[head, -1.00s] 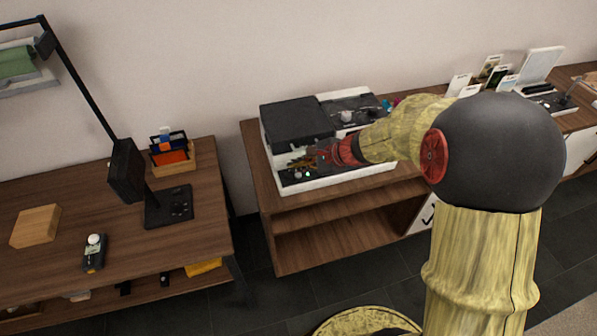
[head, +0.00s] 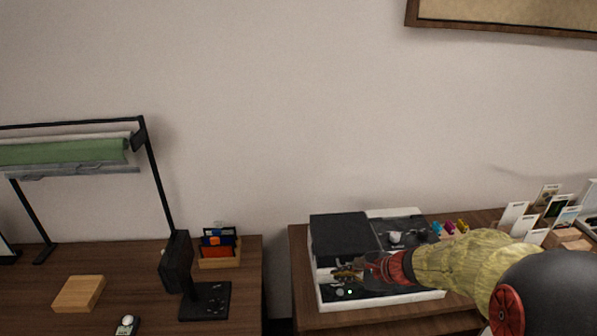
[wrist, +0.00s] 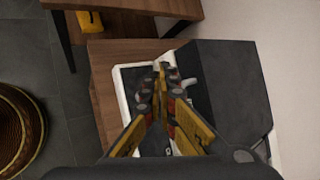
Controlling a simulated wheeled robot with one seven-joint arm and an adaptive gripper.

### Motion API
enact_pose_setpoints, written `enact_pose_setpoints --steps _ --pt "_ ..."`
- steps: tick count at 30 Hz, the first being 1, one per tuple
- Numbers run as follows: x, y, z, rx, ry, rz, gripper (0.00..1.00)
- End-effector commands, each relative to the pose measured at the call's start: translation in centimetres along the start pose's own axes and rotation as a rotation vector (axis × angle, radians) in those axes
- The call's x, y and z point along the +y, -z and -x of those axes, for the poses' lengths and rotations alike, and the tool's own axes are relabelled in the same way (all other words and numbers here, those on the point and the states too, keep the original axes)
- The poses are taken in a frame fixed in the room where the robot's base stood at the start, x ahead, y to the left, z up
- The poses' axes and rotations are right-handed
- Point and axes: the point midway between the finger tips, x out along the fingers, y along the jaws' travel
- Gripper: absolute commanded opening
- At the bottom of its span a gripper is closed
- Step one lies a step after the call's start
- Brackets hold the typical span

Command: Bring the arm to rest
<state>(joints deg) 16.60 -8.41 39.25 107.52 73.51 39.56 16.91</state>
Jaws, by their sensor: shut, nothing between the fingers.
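My gripper (head: 347,275) is at the end of my arm, over the front of a white-and-black device (head: 380,298) on the right wooden table. In the wrist view, my gripper (wrist: 161,80) has its yellow and dark fingers brought together, with nothing held between them. The fingertips show above the device's dark front panel, left of its raised black block (wrist: 225,90). I cannot tell whether they touch the panel.
The black block (head: 343,234) and a grey knob area stand behind my gripper. Small coloured items (head: 450,228) and white cards (head: 512,215) are to the right. The left table (head: 140,290) holds a black lamp-like stand (head: 205,300), an organiser (head: 219,252) and a wooden block (head: 79,293). A gap separates the tables.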

Motion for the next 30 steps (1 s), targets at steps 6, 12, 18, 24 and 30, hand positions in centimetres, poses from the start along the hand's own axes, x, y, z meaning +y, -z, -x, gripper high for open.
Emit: enact_pose_setpoints --steps 6,12,18,24,30 --pt "6.3 -0.6 1.1 -0.021 -0.179 0.258 0.0" --pt "12.3 -3.7 8.6 -0.011 -0.399 0.761 0.0" --pt "16.0 -5.6 17.9 0.093 -0.576 1.278 0.0" --pt "16.4 -7.3 24.5 0.259 -0.604 1.591 0.0" --pt "15.3 -10.3 26.9 0.331 -0.505 1.691 0.0"
